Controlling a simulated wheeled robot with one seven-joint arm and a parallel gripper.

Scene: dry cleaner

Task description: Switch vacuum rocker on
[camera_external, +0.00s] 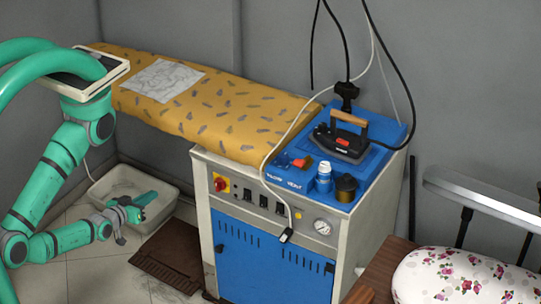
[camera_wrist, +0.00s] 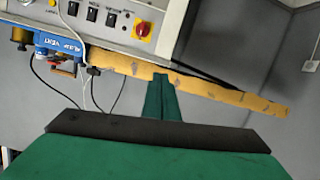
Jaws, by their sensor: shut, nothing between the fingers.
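The wrist view shows the panel upside down at the top, with rockers (camera_wrist: 92,14) and the red knob (camera_wrist: 143,32). My gripper (camera_external: 148,198) is shut and empty, low to the left of the cabinet and apart from the panel. Its closed green fingers (camera_wrist: 161,78) show in the wrist view.
A yellow patterned ironing board (camera_external: 215,110) extends left from the cabinet, above my gripper. A white basin (camera_external: 115,185) stands on the floor beside my gripper. An iron (camera_external: 340,145) sits on the blue top. A cable with a dark end (camera_external: 286,236) hangs before the panel.

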